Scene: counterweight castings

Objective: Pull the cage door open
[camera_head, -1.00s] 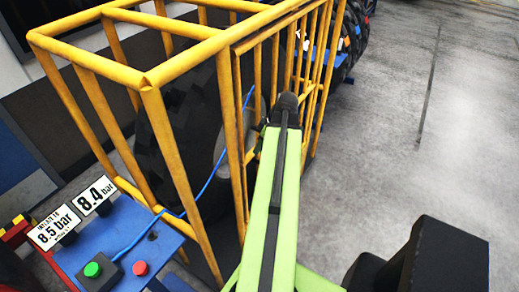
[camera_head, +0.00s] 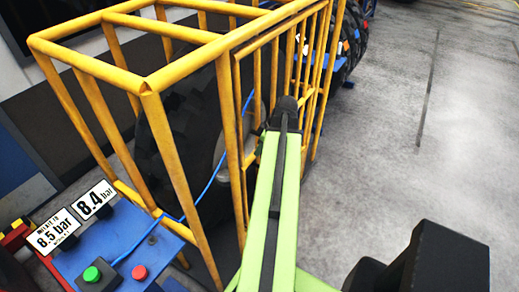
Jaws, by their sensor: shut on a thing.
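The yellow cage (camera_head: 182,180) stands at the left and centre, with a large dark tyre (camera_head: 170,120) inside. Its barred door (camera_head: 238,110) is on the side facing right and looks close to the cage frame; any gap is hard to judge. My gripper (camera_head: 286,108) is the dark end of my green arm. It is at the door's bars, about midway along that side, and is shut on the door. The fingers and the exact part they hold are hidden behind my arm.
A blue stand (camera_head: 125,232) at the lower left bears a green button (camera_head: 92,274), a red button (camera_head: 139,272) and signs reading 8.5 and 8.4 bar. A blue hose runs into the cage. More tyres (camera_head: 352,35) stand beyond it. The grey floor at right is clear.

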